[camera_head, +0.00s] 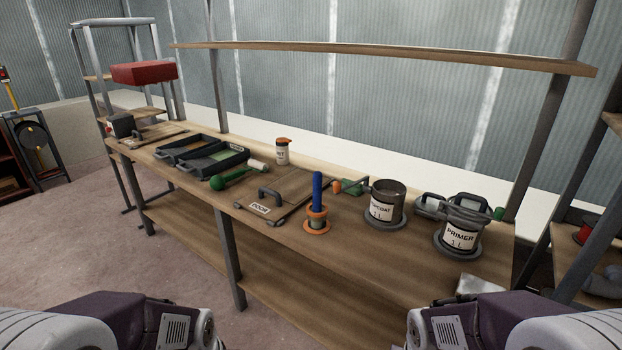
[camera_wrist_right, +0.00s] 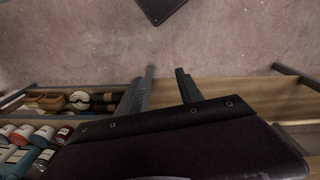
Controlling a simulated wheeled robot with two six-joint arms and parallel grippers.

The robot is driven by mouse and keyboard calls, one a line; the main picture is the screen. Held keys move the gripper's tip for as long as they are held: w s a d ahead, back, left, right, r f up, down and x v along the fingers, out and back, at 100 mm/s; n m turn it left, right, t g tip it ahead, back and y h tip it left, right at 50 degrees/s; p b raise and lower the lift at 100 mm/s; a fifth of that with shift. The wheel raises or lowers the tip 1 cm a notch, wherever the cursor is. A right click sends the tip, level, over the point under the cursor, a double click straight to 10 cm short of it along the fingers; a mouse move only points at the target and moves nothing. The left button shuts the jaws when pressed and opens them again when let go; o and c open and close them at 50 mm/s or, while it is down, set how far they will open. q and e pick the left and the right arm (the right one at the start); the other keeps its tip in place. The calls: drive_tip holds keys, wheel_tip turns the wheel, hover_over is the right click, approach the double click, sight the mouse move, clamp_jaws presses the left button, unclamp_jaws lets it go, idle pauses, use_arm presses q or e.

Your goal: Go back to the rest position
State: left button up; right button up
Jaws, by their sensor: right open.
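My right gripper (camera_wrist_right: 165,72) shows in the right wrist view with its two dark fingers apart and nothing between them. Behind the fingers are the concrete floor and shelves with stored goods. In the head view only links of my two arms show, at the bottom left and bottom right corners. My left gripper is not in view.
The workbench (camera_head: 270,245) holds a primer can (camera_head: 461,232), a topcoat can (camera_head: 385,205), a blue-handled tool in an orange-rimmed holder (camera_head: 317,208), a door panel (camera_head: 290,186), paint trays (camera_head: 220,161) and a small bottle (camera_head: 282,153). A shelf (camera_head: 400,52) runs above. The front left floor is clear.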

wheel_tip(320, 180, up, 17)
drive_tip(key=w+a+n+t+p, duration=0.1)
drive_tip(key=n+p, duration=0.3)
drive_tip(key=p, duration=1.3)
drive_tip(key=shift+w+a+r+n+y, duration=0.2)
drive_tip(key=shift+w+a+n+y, duration=0.05)
drive_tip(key=shift+w+n+y, duration=0.15)
drive_tip(key=shift+f, duration=0.1)
